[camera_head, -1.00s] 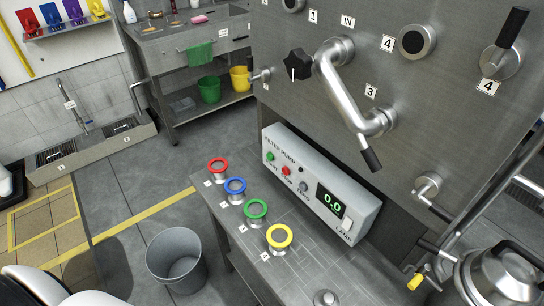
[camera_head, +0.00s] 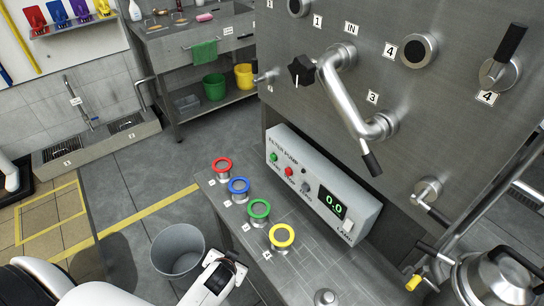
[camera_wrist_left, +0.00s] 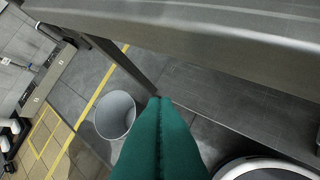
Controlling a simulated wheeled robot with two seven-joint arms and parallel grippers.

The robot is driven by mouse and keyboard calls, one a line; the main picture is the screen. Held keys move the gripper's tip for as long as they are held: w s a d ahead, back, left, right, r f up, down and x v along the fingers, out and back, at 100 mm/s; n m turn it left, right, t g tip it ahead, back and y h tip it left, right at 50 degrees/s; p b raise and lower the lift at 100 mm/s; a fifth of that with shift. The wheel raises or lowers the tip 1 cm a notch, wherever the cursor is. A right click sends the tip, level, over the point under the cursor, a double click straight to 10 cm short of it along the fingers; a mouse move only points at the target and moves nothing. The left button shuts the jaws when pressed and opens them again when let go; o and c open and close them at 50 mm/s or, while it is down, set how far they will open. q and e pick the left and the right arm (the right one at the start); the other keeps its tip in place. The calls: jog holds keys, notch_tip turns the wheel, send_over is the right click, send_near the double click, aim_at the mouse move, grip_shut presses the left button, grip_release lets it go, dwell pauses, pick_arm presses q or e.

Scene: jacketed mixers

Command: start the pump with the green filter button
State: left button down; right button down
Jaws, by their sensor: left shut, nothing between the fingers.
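The white filter pump box (camera_head: 361,211) stands at the back of the steel bench, against the large steel panel. Its green button (camera_head: 274,157) is at the box's left end, beside a red button (camera_head: 289,171), a grey knob (camera_head: 305,187) and a lit display (camera_head: 333,203) reading 0.0. My left gripper (camera_head: 236,260) is low in front of the bench, apart from the box and well short of the green button. In the left wrist view its green fingers (camera_wrist_left: 160,101) are pressed together with nothing between them. My right gripper is in neither view.
Red (camera_head: 222,164), blue (camera_head: 239,185), green (camera_head: 259,209) and yellow (camera_head: 282,236) ringed fittings line the bench front. A grey bin (camera_head: 178,252) stands on the floor left of the bench. A bent steel pipe (camera_head: 350,95) with a black handle juts out above the box.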

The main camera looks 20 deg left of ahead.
aim_at(273, 157)
pick_arm(q)
jog(key=w+a+r+t, duration=0.1)
jog(key=w+r, duration=0.2)
jog(key=w+a+r+t+y, duration=0.1)
jog(key=w+a+r, duration=0.1)
jog(key=r, duration=0.1)
jog(key=w+a+r+t+y, duration=0.1)
jog(key=w+r+t, duration=0.1)
jog(key=w+r, duration=0.1)
jog(key=shift+w+a+r, duration=0.15)
jog(key=shift+w+a, duration=0.1)
jog(key=shift+w, duration=0.1)
jog(key=w+r+m+t, duration=0.1)
jog(key=w, duration=0.1)
jog(key=w+r+m+t, duration=0.1)
jog(key=w+r+t, duration=0.1)
jog(key=w, duration=0.1)
jog(key=w+r+t, duration=0.1)
jog(key=w+r, duration=0.1)
jog(key=w, duration=0.1)
jog(key=shift+w+r+m+t+h, duration=0.2)
jog(key=shift+m+t+h, duration=0.1)
jog(key=shift+m, duration=0.1)
jog(key=shift+w+r, duration=0.15)
jog(key=w+d+b, duration=0.1)
jog(key=w+d, duration=0.3)
jog(key=w, duration=0.3)
jog(key=shift+w+d, duration=0.3)
jog(key=shift+w, duration=0.05)
jog(key=shift+w, duration=0.1)
